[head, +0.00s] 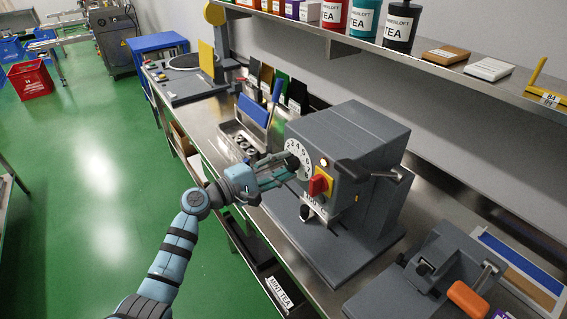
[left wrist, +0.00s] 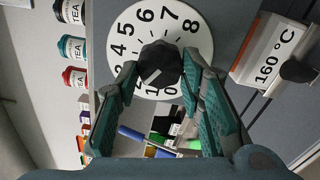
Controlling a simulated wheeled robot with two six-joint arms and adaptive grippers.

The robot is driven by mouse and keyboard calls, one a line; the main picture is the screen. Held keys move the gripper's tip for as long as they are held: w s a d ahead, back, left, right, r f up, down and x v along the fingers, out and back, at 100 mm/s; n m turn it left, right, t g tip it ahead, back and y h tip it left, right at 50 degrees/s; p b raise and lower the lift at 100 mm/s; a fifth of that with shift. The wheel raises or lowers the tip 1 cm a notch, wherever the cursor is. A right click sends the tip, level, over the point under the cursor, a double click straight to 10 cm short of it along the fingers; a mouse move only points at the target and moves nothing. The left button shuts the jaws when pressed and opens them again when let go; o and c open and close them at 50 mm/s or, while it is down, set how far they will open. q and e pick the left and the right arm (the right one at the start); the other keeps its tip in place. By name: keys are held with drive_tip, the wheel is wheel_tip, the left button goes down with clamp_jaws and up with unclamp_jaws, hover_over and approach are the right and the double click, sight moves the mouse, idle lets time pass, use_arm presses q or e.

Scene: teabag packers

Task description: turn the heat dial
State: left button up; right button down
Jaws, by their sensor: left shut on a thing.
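The heat dial is a black knob (left wrist: 160,62) on a white round plate (left wrist: 123,30) with black numbers. The plate (head: 299,150) sits on the front of a grey machine (head: 345,135). My left gripper (head: 290,168) reaches the dial from the left. In the left wrist view my left gripper (left wrist: 161,70) has one finger on each side of the knob and is shut on it. My right gripper is in neither view.
A red switch (head: 319,184) on a yellow plate sits right of the dial. A black lever (head: 375,172) sticks out of the machine. A 160 °C label (left wrist: 270,60) is beside the plate. A metal tray (head: 240,140) is behind. A shelf (head: 440,75) overhangs the bench.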

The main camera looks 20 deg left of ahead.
use_arm(q)
drive_tip(key=shift+f, duration=0.15)
idle(0.4)
drive_tip(key=o, duration=1.2)
drive_tip(key=shift+a, duration=0.1)
drive_tip(key=shift+c, duration=0.2)
drive_tip(key=shift+s+n, duration=0.1)
drive_tip(key=shift+n, duration=0.2)
drive_tip(key=shift+s+a, duration=0.1)
drive_tip(key=shift+a, duration=0.1)
drive_tip(key=v, duration=1.1)
drive_tip(key=shift+s+a, duration=0.15)
drive_tip(key=shift+s, duration=0.2)
drive_tip(key=shift+w, duration=0.1)
